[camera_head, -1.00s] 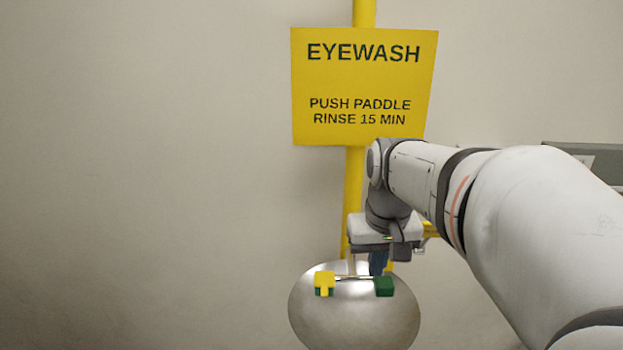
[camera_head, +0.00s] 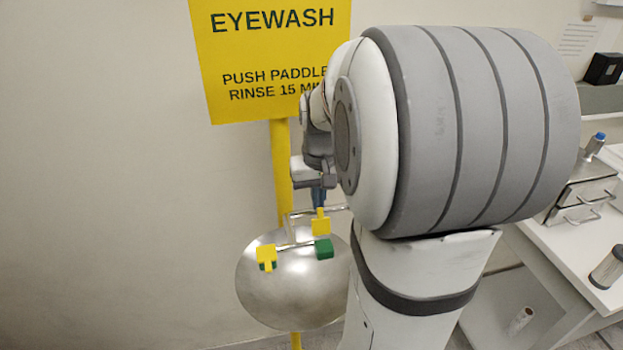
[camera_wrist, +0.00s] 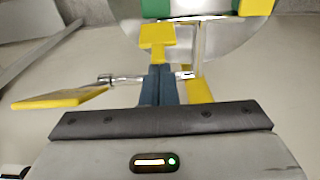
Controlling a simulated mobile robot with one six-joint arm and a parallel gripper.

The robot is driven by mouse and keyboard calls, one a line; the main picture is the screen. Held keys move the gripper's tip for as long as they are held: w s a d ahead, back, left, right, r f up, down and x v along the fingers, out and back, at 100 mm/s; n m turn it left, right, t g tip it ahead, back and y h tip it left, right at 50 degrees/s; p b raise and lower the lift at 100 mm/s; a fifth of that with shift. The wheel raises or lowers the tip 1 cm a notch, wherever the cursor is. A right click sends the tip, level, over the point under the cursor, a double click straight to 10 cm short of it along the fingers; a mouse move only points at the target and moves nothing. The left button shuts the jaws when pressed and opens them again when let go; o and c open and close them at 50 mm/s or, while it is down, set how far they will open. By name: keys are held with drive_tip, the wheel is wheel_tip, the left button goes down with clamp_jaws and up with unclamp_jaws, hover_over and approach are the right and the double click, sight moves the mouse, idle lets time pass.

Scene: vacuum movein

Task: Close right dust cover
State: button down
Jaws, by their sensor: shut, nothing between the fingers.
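The right dust cover (camera_head: 320,222) is a yellow tab standing raised behind the bare green right spray head (camera_head: 324,249). In the wrist view the same cover (camera_wrist: 158,38) is just ahead of my fingers, near the green head (camera_wrist: 155,8). The left head wears its yellow cover (camera_head: 266,258). My gripper (camera_head: 319,205) is shut, its dark blue fingers directly behind and above the right cover. In the wrist view the fingertips (camera_wrist: 160,68) meet or nearly meet the cover's near edge; I cannot tell if they touch.
The steel bowl (camera_head: 290,290) lies below the heads. A yellow pipe (camera_head: 279,170) and the eyewash sign (camera_head: 265,55) stand behind. A yellow paddle (camera_wrist: 60,100) on a metal rod is left of my fingers in the wrist view. A white bench (camera_head: 575,265) with several objects is at right.

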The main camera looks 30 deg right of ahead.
drive_tip(key=shift+f, duration=0.2)
drive_tip(key=shift+f+b, duration=0.1)
drive_tip(key=shift+b, duration=0.25)
drive_tip(key=shift+s+t, duration=0.15)
drive_tip(key=shift+t, duration=0.15)
